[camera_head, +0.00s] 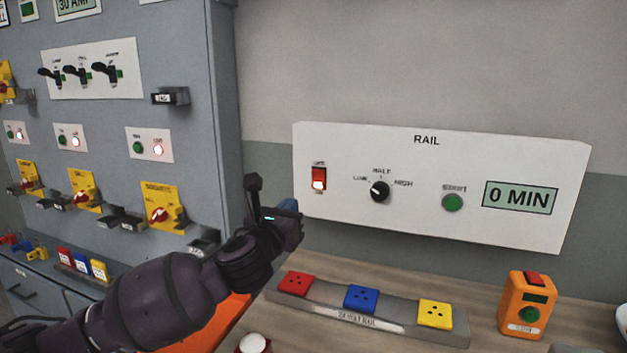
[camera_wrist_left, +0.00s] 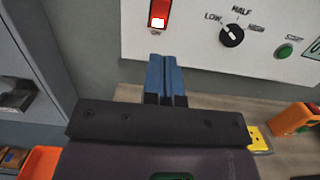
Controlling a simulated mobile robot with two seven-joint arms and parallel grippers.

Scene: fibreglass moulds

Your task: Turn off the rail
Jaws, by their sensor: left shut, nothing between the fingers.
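The white RAIL panel (camera_head: 400,225) is on the wall above the bench. At its left end is a red rocker switch (camera_head: 319,179) with a bright lit lower half; it also shows in the left wrist view (camera_wrist_left: 159,15). A black knob (camera_head: 380,191), a green START button (camera_head: 452,202) and a "0 MIN" display (camera_head: 520,198) are to its right. My left gripper (camera_head: 292,222) is below and left of the switch. Its blue fingers (camera_wrist_left: 165,75) are shut and empty, with their tips just below the switch in the wrist view. Contact is not visible. My right gripper is not in view.
A grey socket rail (camera_head: 400,324) with red, blue and yellow sockets lies on the bench below the panel. An orange device (camera_head: 525,304) stands to its right. A grey cabinet (camera_head: 185,80) with switches and yellow-plated handles is at the left.

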